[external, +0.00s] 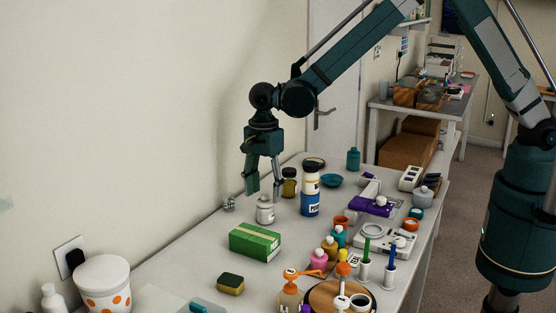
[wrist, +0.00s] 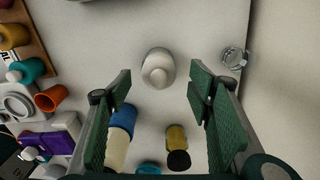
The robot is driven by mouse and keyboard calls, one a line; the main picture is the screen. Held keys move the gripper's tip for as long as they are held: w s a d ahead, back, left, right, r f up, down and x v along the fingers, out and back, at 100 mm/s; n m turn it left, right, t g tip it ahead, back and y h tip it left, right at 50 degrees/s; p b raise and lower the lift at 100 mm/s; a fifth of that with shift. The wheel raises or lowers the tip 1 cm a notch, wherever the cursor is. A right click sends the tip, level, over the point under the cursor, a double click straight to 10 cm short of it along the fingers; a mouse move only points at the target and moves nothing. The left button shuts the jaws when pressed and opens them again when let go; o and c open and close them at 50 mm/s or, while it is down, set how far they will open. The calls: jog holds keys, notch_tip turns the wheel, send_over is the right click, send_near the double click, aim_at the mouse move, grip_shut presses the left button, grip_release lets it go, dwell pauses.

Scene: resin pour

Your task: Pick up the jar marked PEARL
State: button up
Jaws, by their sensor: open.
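A small whitish jar (external: 265,211) stands upright on the table just below my gripper (external: 263,190). Its label is too small to read, so I cannot tell whether it says PEARL. In the wrist view the white jar (wrist: 157,67) shows from above, centred just beyond the fingertips of my gripper (wrist: 159,80). My gripper points down, open and empty, with a finger to each side of the jar in that view. A taller blue and white container (external: 310,192) stands to the right; its lettering is only partly legible.
A jar with a dark lid and yellowish body (external: 289,183) stands behind, near the blue and white container. A clear glass piece (external: 229,204) is left of the white jar. A green box (external: 255,242) lies in front. Several bottles and cups crowd the right side.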

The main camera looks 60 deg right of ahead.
aim_at(264, 196)
jog(key=shift+s+f, duration=0.1)
jog(key=shift+f, duration=1.9)
jog(key=c, duration=1.1)
jog(key=shift+r, duration=0.2)
jog(key=shift+r, duration=4.85)
